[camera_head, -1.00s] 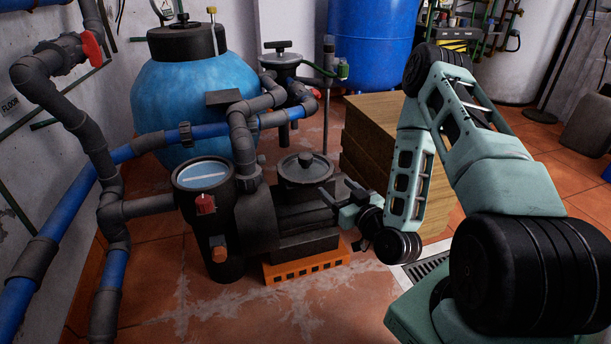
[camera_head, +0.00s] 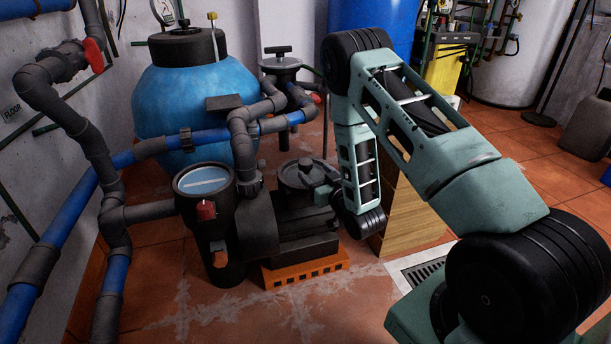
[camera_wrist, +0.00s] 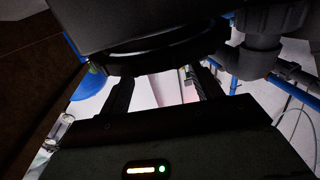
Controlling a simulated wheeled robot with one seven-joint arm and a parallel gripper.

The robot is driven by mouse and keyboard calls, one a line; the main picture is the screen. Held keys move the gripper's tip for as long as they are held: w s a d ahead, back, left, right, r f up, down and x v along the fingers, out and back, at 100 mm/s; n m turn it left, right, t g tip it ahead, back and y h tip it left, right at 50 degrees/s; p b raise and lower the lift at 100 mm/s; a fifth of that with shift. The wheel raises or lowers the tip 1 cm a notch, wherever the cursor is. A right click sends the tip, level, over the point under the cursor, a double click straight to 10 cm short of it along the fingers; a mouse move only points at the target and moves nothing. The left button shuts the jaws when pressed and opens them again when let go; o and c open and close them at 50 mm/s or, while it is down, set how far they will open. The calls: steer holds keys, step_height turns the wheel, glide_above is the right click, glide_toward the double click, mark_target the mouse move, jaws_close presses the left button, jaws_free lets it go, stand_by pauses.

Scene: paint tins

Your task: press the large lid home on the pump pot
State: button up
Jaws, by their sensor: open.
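The large lid (camera_head: 303,173) is a dark round disc with a raised knob. It lies over the pump motor body, to the right of the pump pot (camera_head: 222,235). The pot is dark and upright, with a round top showing a pale blue streak inside the rim; I cannot tell whether that is glass or water. My gripper (camera_head: 322,184) is at the lid's right edge, partly hidden by dark parts. In the wrist view my gripper (camera_wrist: 163,82) has its two fingers apart. The dark curved rim of the lid (camera_wrist: 160,62) crosses by their tips; contact cannot be told.
An orange perforated block (camera_head: 305,271) lies under the pump. Grey and blue pipes (camera_head: 85,205) and a blue tank (camera_head: 180,100) crowd the left and back. The tiled floor in front is clear.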

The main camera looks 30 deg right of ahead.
mark_target(309, 165)
steer(key=shift+w+r+b, duration=0.2)
steer(key=shift+w+b, duration=0.6)
steer(key=shift+w, duration=0.75)
steer(key=shift+w+r+b, duration=0.15)
steer(key=shift+w+b, duration=0.65)
steer(key=shift+w, duration=0.75)
steer(key=shift+c, duration=0.3)
steer(key=c, duration=1.1)
step_height(309, 165, up, 10)
steer(key=p, duration=0.5)
steer(key=shift+p, duration=0.4)
